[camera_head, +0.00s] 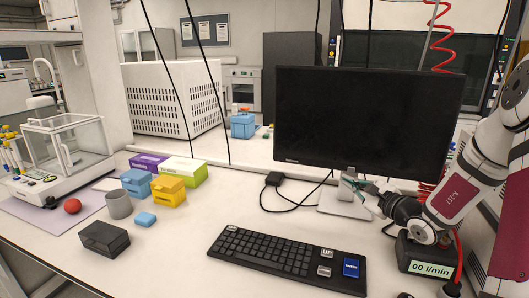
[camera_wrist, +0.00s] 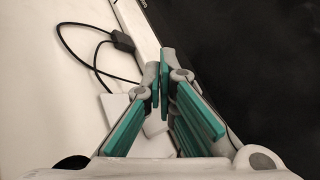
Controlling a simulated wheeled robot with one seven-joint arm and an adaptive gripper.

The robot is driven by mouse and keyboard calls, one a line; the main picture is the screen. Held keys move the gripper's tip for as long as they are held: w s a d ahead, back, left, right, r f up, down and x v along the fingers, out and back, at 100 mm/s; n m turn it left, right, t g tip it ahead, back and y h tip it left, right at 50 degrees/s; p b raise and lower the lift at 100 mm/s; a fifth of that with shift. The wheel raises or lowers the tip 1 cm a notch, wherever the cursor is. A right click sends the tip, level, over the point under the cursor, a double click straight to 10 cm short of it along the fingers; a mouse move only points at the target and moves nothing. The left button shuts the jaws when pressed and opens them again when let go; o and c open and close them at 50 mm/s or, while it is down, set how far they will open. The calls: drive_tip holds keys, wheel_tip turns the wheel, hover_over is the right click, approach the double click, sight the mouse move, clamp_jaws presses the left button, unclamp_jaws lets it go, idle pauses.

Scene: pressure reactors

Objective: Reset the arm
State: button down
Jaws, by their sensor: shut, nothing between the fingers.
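My gripper (camera_head: 358,184) is at the right of the head view, in front of the lower edge of the black monitor (camera_head: 365,120) and by its stand. In the wrist view my gripper (camera_wrist: 164,82) points its teal finger pads together at the tips, shut, with nothing held between them. My white arm comes in from the right edge of the head view. The monitor's dark screen also fills the right of the wrist view (camera_wrist: 260,70).
A black keyboard (camera_head: 283,259) lies in front of the monitor, and a flow meter (camera_head: 428,262) reading "00 l/min" stands under my arm. Blue (camera_head: 136,182) and yellow (camera_head: 168,190) boxes, a grey mug (camera_head: 119,205) and a balance (camera_head: 60,155) stand left.

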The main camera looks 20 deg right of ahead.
drive_tip(key=s+a+r+n+g+y, duration=0.2)
drive_tip(key=a+r+n+y, duration=0.15)
drive_tip(key=a, duration=0.45)
drive_tip(key=s+a+r+n+g+y, duration=0.2)
drive_tip(key=a+n, duration=0.2)
drive_tip(key=a, duration=0.3)
drive_tip(key=s+a+r+n+g+p, duration=0.1)
drive_tip(key=s+a+r+n+g, duration=0.2)
drive_tip(key=s+a+n+g, duration=0.65)
drive_tip(key=s+a+n+h+p, duration=0.1)
drive_tip(key=s+a+n+h, duration=0.15)
drive_tip(key=s, duration=0.65)
drive_tip(key=s+a+n+h, duration=0.1)
drive_tip(key=s+n+h, duration=0.15)
drive_tip(key=s, duration=0.65)
drive_tip(key=s+d+r+n+h, duration=0.1)
drive_tip(key=s+d+n+h, duration=0.1)
drive_tip(key=s+d+h, duration=0.2)
drive_tip(key=shift+s+d+r+t, duration=0.35)
drive_tip(key=shift+d+r+t, duration=0.1)
drive_tip(key=shift+d, duration=0.1)
